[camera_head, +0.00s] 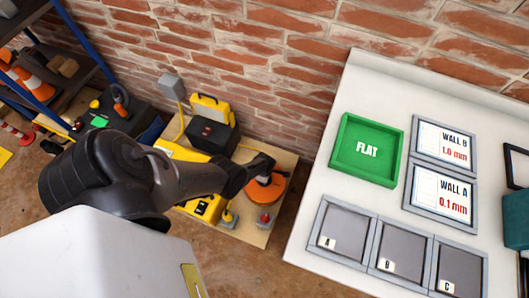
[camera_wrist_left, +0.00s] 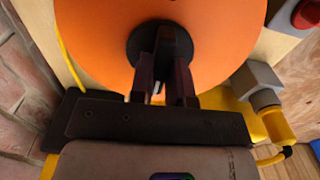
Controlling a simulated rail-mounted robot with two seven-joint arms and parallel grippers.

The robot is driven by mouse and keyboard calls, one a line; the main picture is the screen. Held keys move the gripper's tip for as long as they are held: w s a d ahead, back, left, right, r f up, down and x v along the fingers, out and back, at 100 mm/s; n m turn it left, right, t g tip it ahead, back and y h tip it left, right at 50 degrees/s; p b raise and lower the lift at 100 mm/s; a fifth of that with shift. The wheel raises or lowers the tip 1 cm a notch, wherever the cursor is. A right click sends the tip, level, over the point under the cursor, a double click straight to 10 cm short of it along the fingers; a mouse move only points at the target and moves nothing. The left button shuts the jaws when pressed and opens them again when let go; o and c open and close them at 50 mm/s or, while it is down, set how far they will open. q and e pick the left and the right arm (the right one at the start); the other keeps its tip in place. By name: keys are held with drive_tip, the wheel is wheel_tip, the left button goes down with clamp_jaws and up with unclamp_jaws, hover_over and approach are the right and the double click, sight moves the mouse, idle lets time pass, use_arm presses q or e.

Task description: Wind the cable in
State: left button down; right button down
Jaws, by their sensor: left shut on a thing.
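An orange cable reel (camera_head: 268,192) lies on a wooden board beside the brick wall. It fills the top of the left wrist view (camera_wrist_left: 95,25) with a dark hub at its middle. My left gripper (camera_head: 262,166) is over the reel, and its fingers (camera_wrist_left: 172,88) are shut on a dark crank piece (camera_wrist_left: 170,40) at the hub. The fingers hide part of that piece. A thin yellow cable (camera_wrist_left: 72,65) passes beside the reel in the wrist view. How much cable is on the reel is hidden. My right gripper is not in view.
A grey-and-yellow plug (camera_head: 228,216) and a red button (camera_head: 265,217) are near the reel. A black-and-yellow case (camera_head: 210,118) stands behind. A grey wall box (camera_head: 171,86) has a yellow cable hanging down. A white table with a green FLAT tray (camera_head: 343,131) is at right.

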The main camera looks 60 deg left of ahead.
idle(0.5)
use_arm(q)
drive_tip(key=c, duration=1.1)
unclamp_jaws()
drive_tip(key=shift+r, duration=0.1)
drive_tip(key=shift+r+p, duration=6.35)
drive_tip(key=shift+r, duration=0.45)
